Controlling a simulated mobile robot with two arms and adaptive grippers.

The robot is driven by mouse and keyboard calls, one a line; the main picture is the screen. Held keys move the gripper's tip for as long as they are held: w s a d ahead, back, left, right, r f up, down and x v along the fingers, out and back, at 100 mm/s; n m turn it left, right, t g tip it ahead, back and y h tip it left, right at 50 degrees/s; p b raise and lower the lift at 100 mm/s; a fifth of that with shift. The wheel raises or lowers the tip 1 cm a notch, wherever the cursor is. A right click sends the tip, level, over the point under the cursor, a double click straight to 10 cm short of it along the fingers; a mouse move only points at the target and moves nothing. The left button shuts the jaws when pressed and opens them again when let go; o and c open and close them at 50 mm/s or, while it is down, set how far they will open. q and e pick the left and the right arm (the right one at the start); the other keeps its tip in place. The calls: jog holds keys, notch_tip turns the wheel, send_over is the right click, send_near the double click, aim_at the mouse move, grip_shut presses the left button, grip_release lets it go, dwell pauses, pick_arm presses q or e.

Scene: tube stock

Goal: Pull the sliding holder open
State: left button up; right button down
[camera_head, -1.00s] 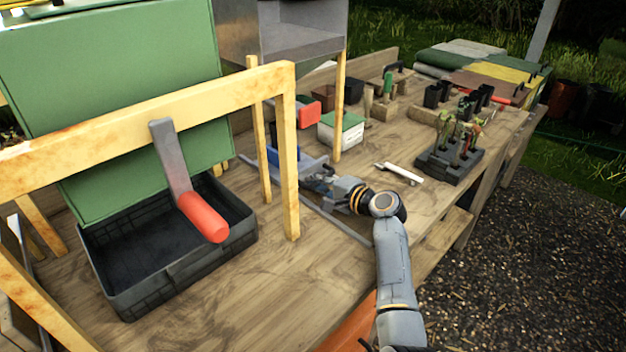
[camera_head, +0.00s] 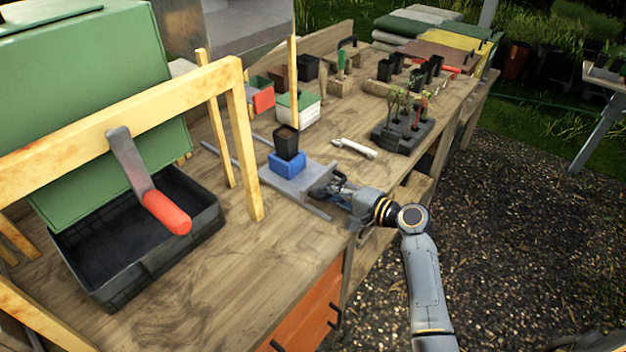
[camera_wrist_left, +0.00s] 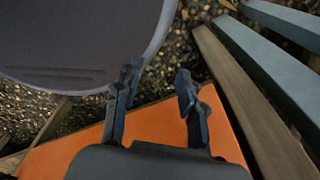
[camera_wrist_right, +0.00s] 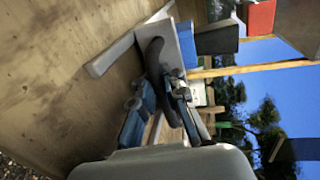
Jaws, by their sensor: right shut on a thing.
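The sliding holder (camera_head: 292,183) is a grey plate on rails, with a blue block (camera_head: 287,165) that carries a dark square pot (camera_head: 286,142). It stands out near the front edge of the bench. My right gripper (camera_head: 335,187) is shut on the dark handle at the holder's front. The curved handle (camera_wrist_right: 157,62) and the grey plate (camera_wrist_right: 186,44) also show in the right wrist view. My left gripper (camera_wrist_left: 158,85) is open and empty in the left wrist view, above an orange panel. It is not in the head view.
A white tool (camera_head: 355,148) and a dark rack of seedlings (camera_head: 395,140) lie to the right. The front bench top is clear.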

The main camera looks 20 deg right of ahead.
aim_at(346, 213)
jog(key=shift+f+v, duration=0.15)
jog(key=shift+v, duration=0.65)
jog(key=shift+f+v, duration=0.2)
jog(key=shift+v, duration=0.65)
jog(key=shift+f+v, duration=0.15)
jog(key=shift+v, duration=0.65)
jog(key=shift+s+d, duration=0.1)
jog(key=c, duration=1.7)
grip_release()
jog(key=v, duration=1.2)
jog(key=shift+r, duration=0.1)
